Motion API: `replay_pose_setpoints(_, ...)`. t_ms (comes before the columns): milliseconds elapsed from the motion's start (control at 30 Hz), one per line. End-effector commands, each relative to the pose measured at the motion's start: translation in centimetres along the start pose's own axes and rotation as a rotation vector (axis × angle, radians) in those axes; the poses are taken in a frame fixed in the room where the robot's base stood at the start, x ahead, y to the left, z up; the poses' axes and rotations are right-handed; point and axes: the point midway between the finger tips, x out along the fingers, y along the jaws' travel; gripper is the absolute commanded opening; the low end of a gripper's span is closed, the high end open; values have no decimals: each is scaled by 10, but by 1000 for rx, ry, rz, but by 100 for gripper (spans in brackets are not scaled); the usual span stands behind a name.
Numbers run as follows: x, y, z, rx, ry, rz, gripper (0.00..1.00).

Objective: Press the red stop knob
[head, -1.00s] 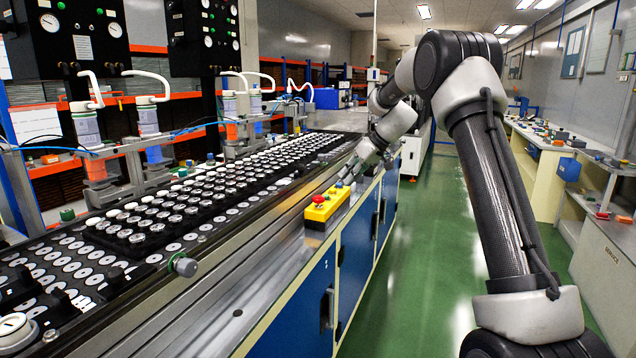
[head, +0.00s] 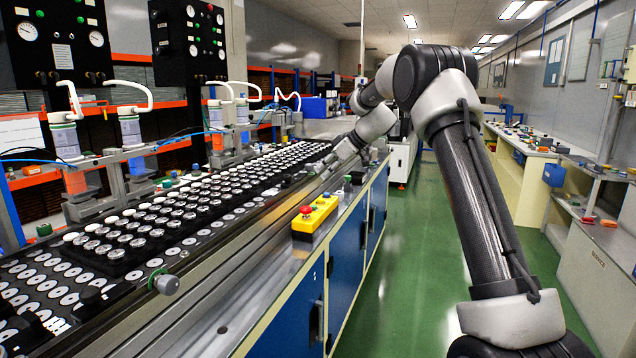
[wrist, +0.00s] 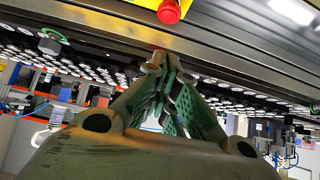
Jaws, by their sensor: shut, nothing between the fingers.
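The red stop knob (head: 305,210) sits on the near end of a yellow control box (head: 325,208), which lies on the metal ledge along the line's front edge. In the wrist view the red knob (wrist: 169,12) shows at the top edge, hanging from a sliver of the yellow box, upside down. My gripper (head: 323,176) is beyond and above the box in the head view, apart from the knob. In the wrist view its green-padded fingers (wrist: 158,68) meet at their tips, with nothing between them.
A long black tray (head: 190,210) with rows of round speaker parts runs left of the ledge. A grey round knob (head: 166,284) sticks out from the rail nearer me. Blue cabinets (head: 345,255) stand below the ledge. The green floor (head: 415,275) to the right is clear.

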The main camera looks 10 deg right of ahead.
Motion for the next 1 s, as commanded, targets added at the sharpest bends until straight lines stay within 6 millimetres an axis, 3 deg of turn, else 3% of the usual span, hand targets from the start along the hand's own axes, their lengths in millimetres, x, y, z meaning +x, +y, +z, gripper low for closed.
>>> replay_pose_setpoints(433, 92, -1, 2, 0, -2, -2, 0)
replay_pose_setpoints(633, 109, 0, 22, 2, -2, -1, 0)
replay_pose_setpoints(1000, 115, 0, 28, 1, 0, 0, 0)
